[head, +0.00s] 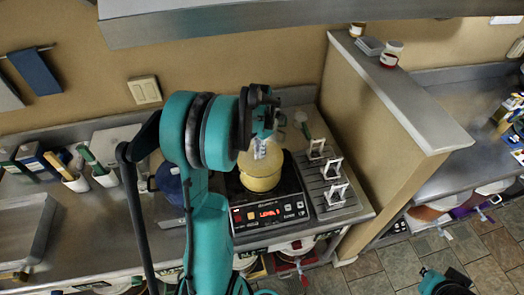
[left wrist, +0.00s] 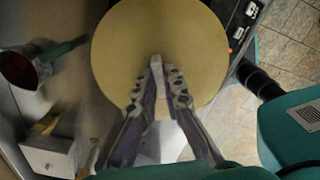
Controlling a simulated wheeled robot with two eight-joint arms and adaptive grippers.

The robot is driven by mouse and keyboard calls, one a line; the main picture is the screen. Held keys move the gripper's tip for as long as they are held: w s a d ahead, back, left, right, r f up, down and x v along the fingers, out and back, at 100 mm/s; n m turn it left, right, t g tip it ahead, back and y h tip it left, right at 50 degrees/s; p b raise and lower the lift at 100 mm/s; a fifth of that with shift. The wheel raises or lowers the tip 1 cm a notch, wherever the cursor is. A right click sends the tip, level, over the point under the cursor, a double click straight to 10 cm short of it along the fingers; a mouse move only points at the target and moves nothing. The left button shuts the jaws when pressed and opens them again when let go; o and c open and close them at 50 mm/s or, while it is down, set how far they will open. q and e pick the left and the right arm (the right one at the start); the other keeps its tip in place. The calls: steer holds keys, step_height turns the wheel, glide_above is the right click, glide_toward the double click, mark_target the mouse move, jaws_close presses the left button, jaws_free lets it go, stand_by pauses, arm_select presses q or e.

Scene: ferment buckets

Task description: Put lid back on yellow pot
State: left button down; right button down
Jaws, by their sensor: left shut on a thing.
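The yellow pot (head: 262,183) stands on the black cooktop at the centre of the head view. My left gripper (head: 261,150) is over it, pointing down. In the left wrist view, the left fingers (left wrist: 165,75) are shut on the knob of the round yellow lid (left wrist: 160,25). The lid (head: 245,163) is over the pot in the head view, partly covered by my gripper; I cannot tell whether it touches the rim. My right gripper (head: 455,279) is at the lower right, over the floor, and its fingers are too unclear to judge.
The cooktop (head: 268,214) has a lit red display. A rack with white holders (head: 333,195) stands to its right, beside a partition wall (head: 375,115). A blue pot (head: 168,183) and utensils in white holders (head: 104,176) are to the left. Tiled floor lies lower right.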

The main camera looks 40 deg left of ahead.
arm_select(q)
steer(key=c, duration=1.1)
jaws_free()
steer(key=shift+o, duration=0.2)
steer(key=shift+r, duration=0.15)
steer(key=shift+r+p, duration=2.25)
steer(key=shift+r, duration=1.1)
jaws_close()
